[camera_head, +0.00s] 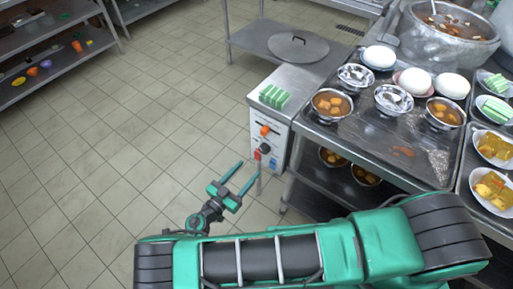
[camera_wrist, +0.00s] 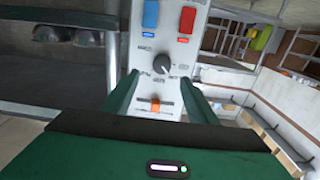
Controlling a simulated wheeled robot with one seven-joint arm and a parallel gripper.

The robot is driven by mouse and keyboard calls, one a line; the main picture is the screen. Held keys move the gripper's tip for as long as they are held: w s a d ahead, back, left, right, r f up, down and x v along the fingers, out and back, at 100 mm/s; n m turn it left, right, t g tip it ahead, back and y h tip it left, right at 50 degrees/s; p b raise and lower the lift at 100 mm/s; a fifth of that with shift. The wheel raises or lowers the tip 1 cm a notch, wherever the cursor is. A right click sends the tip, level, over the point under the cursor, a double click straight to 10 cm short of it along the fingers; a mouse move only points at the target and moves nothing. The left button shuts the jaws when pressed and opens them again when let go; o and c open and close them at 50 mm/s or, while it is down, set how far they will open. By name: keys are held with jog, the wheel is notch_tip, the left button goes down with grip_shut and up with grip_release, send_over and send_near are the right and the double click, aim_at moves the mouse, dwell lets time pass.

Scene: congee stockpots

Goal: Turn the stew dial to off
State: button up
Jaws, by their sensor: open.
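A grey-white control panel (camera_head: 268,143) is on the front of a metal unit. It carries a black round dial (camera_head: 265,148), which in the wrist view (camera_wrist: 161,64) has a pale pointer mark and small lettering around it that I cannot read. My gripper (camera_head: 249,169) is open and empty, in front of the panel at about the height of its lower part. In the wrist view my gripper's green fingers (camera_wrist: 162,82) stand either side, with the dial between and just beyond their tips. I see no contact with it.
An orange slider (camera_wrist: 154,103) sits on one side of the dial; a blue switch (camera_wrist: 151,14) and an orange-red switch (camera_wrist: 187,20) sit on the other. A metal counter (camera_head: 340,140) with bowls is close on the right. Open tiled floor (camera_head: 130,150) is on the left.

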aim_at(262, 151)
jog(key=x, duration=1)
jog(key=shift+w+a, duration=0.15)
jog(key=shift+w, duration=0.05)
jog(key=c, duration=1.1)
